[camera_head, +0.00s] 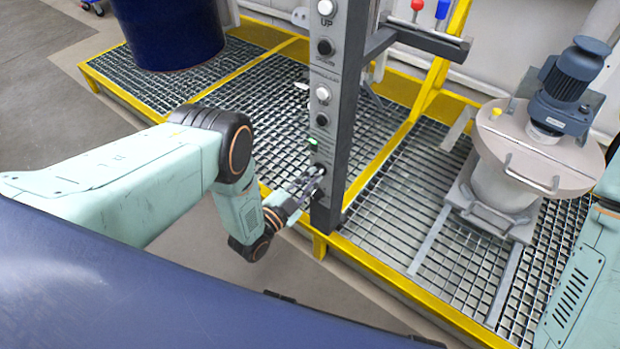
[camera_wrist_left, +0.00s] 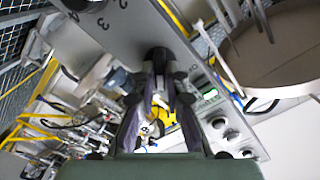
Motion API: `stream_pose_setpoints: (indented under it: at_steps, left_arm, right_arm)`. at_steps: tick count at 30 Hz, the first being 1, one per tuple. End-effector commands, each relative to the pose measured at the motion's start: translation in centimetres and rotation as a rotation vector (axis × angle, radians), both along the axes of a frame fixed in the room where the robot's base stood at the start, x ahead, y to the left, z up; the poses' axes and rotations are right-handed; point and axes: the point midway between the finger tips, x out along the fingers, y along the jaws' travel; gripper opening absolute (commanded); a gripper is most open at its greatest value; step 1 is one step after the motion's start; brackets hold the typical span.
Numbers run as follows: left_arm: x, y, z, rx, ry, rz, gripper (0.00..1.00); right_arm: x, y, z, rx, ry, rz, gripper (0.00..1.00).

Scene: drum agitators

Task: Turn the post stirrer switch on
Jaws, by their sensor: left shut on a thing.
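The grey control post (camera_head: 347,95) stands upright in the middle of the head view, with a column of buttons and knobs on its panel. My left gripper (camera_head: 314,174) is at the lower part of this panel. In the left wrist view, my left gripper (camera_wrist_left: 160,82) is shut on a black rotary switch knob (camera_wrist_left: 158,54), with one finger on each side. The fingers hide part of the knob. Numbers are printed on the panel around it. My right gripper is out of view.
A mixing vessel (camera_head: 505,185) with a blue motor (camera_head: 568,75) stands on the grating at the right. A dark blue drum (camera_head: 172,30) is at the upper left. Yellow frame edges (camera_head: 400,290) border the grating. A red knob (camera_head: 417,5) sits behind the post.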

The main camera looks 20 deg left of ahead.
Motion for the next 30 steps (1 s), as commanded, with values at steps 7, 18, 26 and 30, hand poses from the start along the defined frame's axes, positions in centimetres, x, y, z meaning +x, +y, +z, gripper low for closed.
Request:
stream_pose_setpoints:
  at_steps: [7, 18, 26, 30]
  left_arm:
    - [-0.02, 0.03, -0.04, 0.006, -0.001, 0.001, 0.00]
    - [-0.02, 0.03, -0.04, 0.004, -0.001, 0.001, 0.32]
    - [-0.01, 0.02, -0.02, 0.004, -0.001, 0.000, 0.35]
    - [-0.50, 0.23, -0.08, 0.005, 0.001, 0.001, 0.35]
  right_arm:
    - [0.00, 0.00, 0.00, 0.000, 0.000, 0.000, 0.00]
    - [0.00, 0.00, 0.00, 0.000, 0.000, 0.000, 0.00]
    - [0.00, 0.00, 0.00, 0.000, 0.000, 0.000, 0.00]
    - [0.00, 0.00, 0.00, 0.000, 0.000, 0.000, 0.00]
